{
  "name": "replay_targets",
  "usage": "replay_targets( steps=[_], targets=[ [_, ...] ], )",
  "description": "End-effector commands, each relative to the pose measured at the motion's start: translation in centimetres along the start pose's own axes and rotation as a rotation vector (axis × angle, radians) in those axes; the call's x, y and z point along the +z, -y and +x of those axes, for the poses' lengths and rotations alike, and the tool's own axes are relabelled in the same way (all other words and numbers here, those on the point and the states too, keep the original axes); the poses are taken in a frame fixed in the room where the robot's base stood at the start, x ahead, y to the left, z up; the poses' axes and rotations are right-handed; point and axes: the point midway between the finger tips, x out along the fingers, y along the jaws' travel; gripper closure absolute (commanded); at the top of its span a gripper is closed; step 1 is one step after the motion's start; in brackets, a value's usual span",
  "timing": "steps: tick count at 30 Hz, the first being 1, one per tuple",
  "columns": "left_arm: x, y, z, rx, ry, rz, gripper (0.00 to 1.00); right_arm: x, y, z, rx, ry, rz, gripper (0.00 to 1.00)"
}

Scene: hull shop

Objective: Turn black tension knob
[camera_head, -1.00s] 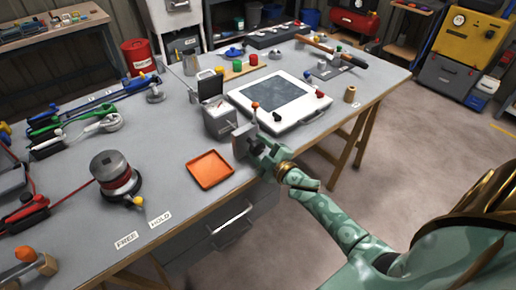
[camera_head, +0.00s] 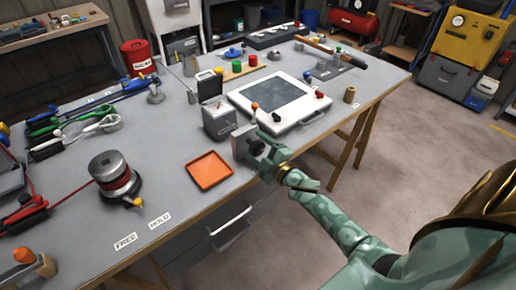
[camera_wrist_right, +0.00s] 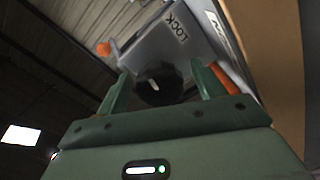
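The black tension knob (camera_wrist_right: 158,84) sits on the face of a grey metal block marked LOCK (camera_wrist_right: 165,45), with a pale mark on it. In the head view the knob (camera_head: 257,148) is a small dark round shape on the grey block (camera_head: 240,146) at the table's front edge. My right gripper (camera_head: 268,153) is at the knob from the front. In the right wrist view the fingers of this gripper (camera_wrist_right: 163,72) stand open on both sides of the knob, with gaps beside it. My left gripper is not in view.
An orange-tipped lever (camera_head: 254,108) stands up at the block. An orange tray (camera_head: 209,170) lies to the left, a grey box (camera_head: 218,118) and a white panel case (camera_head: 283,103) behind. A drawer handle (camera_head: 231,217) juts out below the table edge.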

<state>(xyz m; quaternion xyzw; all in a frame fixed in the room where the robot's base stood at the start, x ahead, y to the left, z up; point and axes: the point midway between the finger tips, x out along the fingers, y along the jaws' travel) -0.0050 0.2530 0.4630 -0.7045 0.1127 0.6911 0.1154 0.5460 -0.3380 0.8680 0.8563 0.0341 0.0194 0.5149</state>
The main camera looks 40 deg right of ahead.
Motion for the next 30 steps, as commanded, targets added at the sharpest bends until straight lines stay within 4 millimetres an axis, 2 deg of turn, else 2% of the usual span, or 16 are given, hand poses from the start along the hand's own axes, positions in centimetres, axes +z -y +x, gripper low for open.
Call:
replay_targets(
  steps=[7,11,14,24,30],
  targets=[
    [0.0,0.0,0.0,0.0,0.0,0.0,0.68,0.0,-0.1,0.0,0.001,0.0,0.001,0.32],
    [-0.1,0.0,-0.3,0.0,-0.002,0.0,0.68,-0.1,-0.1,-1.0,0.0,0.0,0.001,0.32],
    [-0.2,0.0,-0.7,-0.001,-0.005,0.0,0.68,-0.1,-0.2,-2.9,0.0,0.001,0.001,0.32],
    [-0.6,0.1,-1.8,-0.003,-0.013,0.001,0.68,0.0,0.0,-12.1,-0.002,0.002,0.001,0.32],
    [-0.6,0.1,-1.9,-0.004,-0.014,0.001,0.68,0.0,0.0,-15.3,0.0,0.001,0.002,0.32]
  ],
)
